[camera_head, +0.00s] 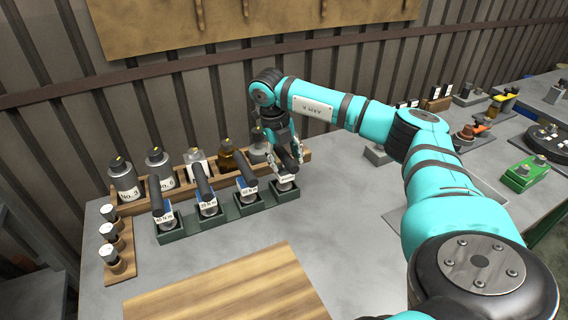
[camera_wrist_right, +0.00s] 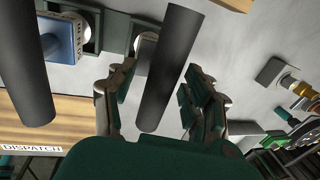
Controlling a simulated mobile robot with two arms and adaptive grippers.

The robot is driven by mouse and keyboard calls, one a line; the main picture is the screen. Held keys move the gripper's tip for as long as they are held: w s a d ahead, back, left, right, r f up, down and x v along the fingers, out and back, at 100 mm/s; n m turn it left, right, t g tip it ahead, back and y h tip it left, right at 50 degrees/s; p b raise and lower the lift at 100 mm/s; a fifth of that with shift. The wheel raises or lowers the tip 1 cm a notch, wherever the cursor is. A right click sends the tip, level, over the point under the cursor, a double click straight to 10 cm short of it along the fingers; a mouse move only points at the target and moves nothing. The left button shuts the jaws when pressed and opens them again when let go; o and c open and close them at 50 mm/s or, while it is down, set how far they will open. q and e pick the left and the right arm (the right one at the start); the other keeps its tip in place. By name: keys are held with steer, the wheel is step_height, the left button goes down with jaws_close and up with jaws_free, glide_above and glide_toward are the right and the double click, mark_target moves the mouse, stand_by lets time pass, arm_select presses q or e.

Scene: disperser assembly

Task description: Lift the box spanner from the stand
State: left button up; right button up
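A dark green stand (camera_head: 228,214) on the table holds several upright tools with black cylindrical handles and labelled collars. The rightmost one, which I take for the box spanner (camera_head: 286,160), sits in the right end of the stand. My right gripper (camera_head: 284,150) is at its handle from above and behind. In the right wrist view the black handle (camera_wrist_right: 170,65) passes between the two green-padded fingers of the gripper (camera_wrist_right: 162,85), with a gap on each side. The fingers are open. My left gripper is not in view.
A wooden rack with several bottles (camera_head: 125,180) stands behind the stand, and a smaller rack (camera_head: 122,265) stands at the left. A wooden board (camera_head: 230,290) lies in front. A green device (camera_head: 525,173) and other parts are at the right. Grey table between is clear.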

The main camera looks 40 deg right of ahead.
jaws_close()
steer(key=shift+w+r, duration=0.1)
stand_by(0.3)
